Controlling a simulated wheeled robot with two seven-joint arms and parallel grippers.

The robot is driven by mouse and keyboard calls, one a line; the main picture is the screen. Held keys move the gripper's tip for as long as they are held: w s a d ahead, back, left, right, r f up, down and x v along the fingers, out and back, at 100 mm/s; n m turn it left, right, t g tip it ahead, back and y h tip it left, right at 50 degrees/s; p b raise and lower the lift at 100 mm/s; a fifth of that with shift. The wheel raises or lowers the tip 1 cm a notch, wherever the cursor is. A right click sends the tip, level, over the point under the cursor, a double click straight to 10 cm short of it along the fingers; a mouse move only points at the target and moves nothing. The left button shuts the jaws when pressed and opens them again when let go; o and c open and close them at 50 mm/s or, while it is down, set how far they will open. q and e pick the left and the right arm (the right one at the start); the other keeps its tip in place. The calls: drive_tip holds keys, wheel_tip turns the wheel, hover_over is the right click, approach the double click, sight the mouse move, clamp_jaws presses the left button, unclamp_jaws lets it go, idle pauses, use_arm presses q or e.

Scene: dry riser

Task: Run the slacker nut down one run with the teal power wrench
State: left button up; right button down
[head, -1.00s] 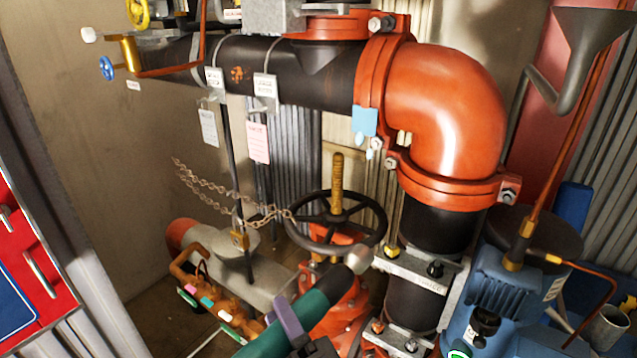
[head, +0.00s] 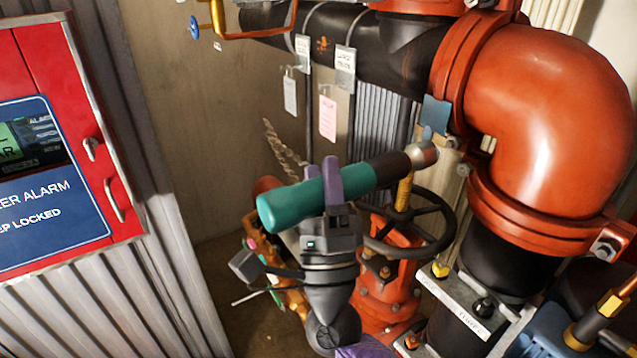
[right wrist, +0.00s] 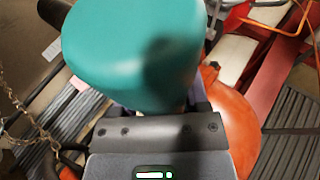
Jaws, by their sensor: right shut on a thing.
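The teal power wrench (head: 290,205) is held by my right gripper (head: 335,185), whose purple fingers are shut around its body. The wrench lies tilted, its black collar and metal socket (head: 422,154) pointing up and right. The socket end shows in front of the orange elbow's lower coupling, close to a bolt end (head: 462,170); I cannot tell whether they touch. Another nut (head: 606,248) sits at the coupling's right side. Which nut is slacker cannot be told. In the right wrist view the wrench's teal end (right wrist: 130,60) fills the upper middle and hides the socket. My left gripper is not in view.
A black handwheel (head: 440,240) with a yellow stem stands below the socket. The orange elbow (head: 540,110) is at right, a red alarm cabinet (head: 95,100) at left. Paper tags hang from the black pipe (head: 385,55).

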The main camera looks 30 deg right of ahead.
sight(365, 165)
drive_tip(key=d, duration=0.5)
drive_tip(key=shift+w+d, duration=0.1)
drive_tip(key=shift+w, duration=0.1)
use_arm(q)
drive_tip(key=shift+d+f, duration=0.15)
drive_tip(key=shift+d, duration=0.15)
use_arm(e)
drive_tip(key=shift+d, duration=0.15)
drive_tip(key=shift+r, duration=0.1)
drive_tip(key=shift+d, duration=0.6)
idle(1.5)
drive_tip(key=shift+a, duration=0.1)
